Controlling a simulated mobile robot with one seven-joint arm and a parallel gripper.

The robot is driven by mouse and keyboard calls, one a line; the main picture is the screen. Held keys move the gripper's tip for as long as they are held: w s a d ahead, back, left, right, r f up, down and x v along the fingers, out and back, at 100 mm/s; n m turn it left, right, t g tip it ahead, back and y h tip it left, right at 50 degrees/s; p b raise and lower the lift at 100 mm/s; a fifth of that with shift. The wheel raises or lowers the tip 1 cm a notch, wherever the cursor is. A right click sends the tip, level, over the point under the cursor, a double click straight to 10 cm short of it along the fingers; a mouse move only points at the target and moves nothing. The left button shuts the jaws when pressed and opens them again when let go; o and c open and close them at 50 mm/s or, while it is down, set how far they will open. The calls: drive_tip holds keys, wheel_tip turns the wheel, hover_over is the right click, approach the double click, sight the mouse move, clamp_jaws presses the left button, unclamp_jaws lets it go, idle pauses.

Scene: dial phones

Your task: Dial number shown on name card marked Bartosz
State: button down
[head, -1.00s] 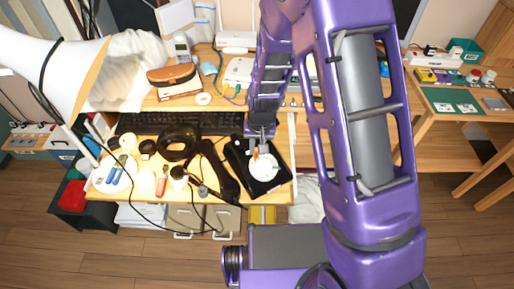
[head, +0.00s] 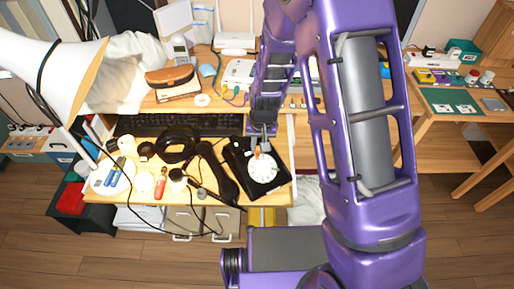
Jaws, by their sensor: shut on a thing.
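A black dial phone (head: 272,189) with a round white dial (head: 263,170) sits near the front right edge of the left desk. A black handset-like piece (head: 220,178) lies left of it. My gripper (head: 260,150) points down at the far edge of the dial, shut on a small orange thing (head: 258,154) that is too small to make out. Whether it touches the dial I cannot tell. Small white cards (head: 442,107) lie on a green mat on the right desk; no name or number is readable.
Left of the phone are a black headphone-like ring (head: 177,143), a red-handled tool (head: 160,187), several small jars and a cable. A black keyboard (head: 185,124) lies behind. A large white lamp (head: 45,75) hangs at far left. My arm hides part of the desk's right side.

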drive_tip(key=shift+w+d, duration=0.3)
drive_tip(key=shift+d, duration=0.3)
drive_tip(key=shift+w+d+b, duration=0.1)
drive_tip(key=shift+d+b, duration=0.3)
drive_tip(key=shift+d, duration=0.2)
drive_tip(key=shift+f, duration=0.1)
drive_tip(key=shift+d+f+b, duration=0.15)
drive_tip(key=shift+d+b, duration=0.15)
drive_tip(key=shift+d, duration=0.3)
